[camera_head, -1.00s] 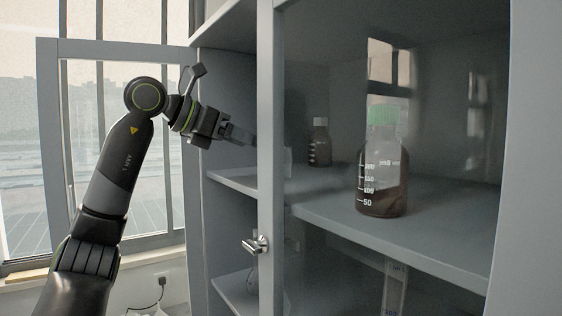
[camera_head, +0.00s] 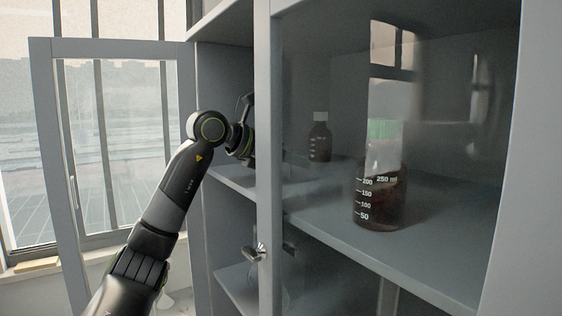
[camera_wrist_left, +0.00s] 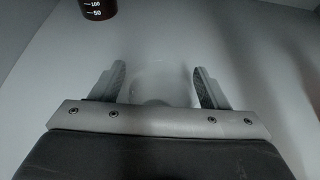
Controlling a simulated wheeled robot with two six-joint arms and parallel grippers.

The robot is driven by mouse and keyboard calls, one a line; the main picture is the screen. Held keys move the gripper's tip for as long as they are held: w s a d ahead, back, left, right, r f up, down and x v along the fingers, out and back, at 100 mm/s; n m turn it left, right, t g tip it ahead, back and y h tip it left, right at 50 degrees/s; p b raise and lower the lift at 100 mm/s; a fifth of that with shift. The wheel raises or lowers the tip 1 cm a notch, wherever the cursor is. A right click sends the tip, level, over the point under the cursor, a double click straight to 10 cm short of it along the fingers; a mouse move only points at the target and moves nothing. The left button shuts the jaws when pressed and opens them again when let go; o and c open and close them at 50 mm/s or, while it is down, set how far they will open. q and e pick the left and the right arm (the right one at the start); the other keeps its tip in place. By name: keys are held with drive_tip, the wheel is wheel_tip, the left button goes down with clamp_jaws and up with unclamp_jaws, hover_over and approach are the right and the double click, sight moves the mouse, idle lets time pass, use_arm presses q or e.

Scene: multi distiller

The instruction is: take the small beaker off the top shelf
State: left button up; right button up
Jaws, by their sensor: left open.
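The small beaker (camera_wrist_left: 160,78) is a faint clear glass shape on the top shelf, seen in the left wrist view. My left gripper (camera_wrist_left: 158,86) is open, with one finger on each side of the beaker. I cannot tell whether the fingers touch the glass. In the head view my left arm reaches through the open left side of the cabinet above the shelf (camera_head: 232,178). The cabinet's middle frame hides the gripper's fingers there, and I cannot make out the beaker clearly. My right gripper is not in view.
A small brown bottle (camera_head: 319,142) and a larger green-capped brown bottle (camera_head: 380,195) stand on the shelf behind the right glass door. A brown bottle (camera_wrist_left: 97,8) shows at the wrist view's top. The open left door (camera_head: 52,150) and middle frame (camera_head: 264,120) flank my arm.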

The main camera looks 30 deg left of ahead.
use_arm(q)
drive_tip(key=shift+s, duration=0.15)
drive_tip(key=shift+c, duration=0.4)
drive_tip(key=shift+c, duration=1.4)
drive_tip(key=c, duration=0.7)
drive_tip(key=shift+r, duration=0.15)
